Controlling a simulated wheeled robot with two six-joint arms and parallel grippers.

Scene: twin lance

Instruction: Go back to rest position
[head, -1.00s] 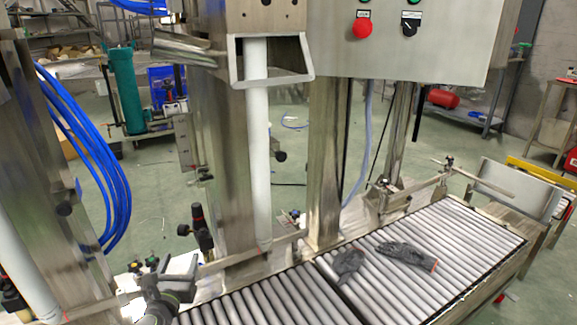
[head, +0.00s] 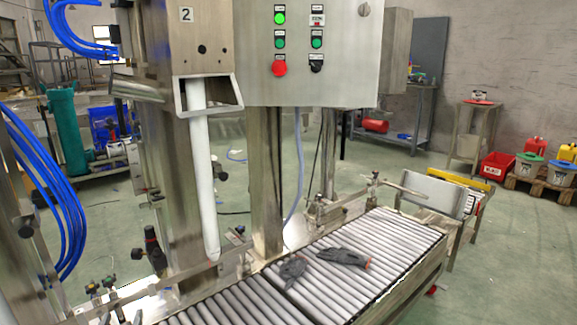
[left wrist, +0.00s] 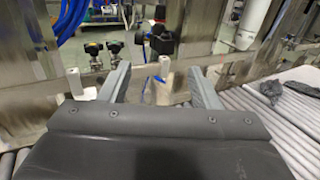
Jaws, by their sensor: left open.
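My left gripper (left wrist: 158,82) shows in the left wrist view with its two grey fingers wide apart. It is open, and nothing sits between the fingers. Beyond it stand a steel frame and small valves (left wrist: 104,52). The roller conveyor (left wrist: 242,99) lies to its right. In the head view, little or nothing of the left gripper can be made out near the lower left edge. My right gripper is in neither view.
Two dark gloves (head: 343,257) (head: 292,269) lie on the roller conveyor (head: 395,235). A steel filling machine (head: 180,150) with a white tube (head: 203,180) and a control box (head: 310,50) stands behind. Open floor (head: 500,250) lies to the right.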

